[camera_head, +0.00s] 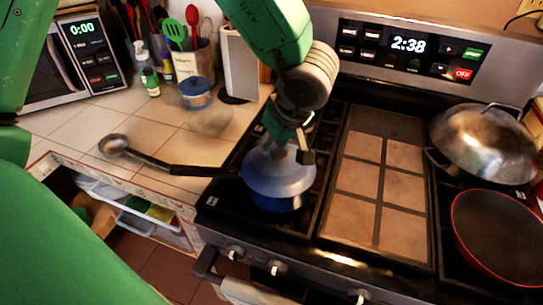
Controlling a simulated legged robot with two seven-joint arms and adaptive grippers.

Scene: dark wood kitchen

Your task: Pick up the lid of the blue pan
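The blue pan (274,203) sits on the left front burner of the stove. Its domed lid (270,181), pale blue-grey and shiny, rests on top. My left gripper (291,143) points down right above the lid, at its top. The gripper's fingers hide the top of the lid, so the knob does not show clearly. I cannot tell whether the fingers are apart or closed on the knob. My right gripper is not in view.
A griddle (358,178) fills the stove's middle. A wok with a domed metal cover (484,143) and a red-rimmed pan (500,235) stand right. A utensil holder (194,66) stands behind.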

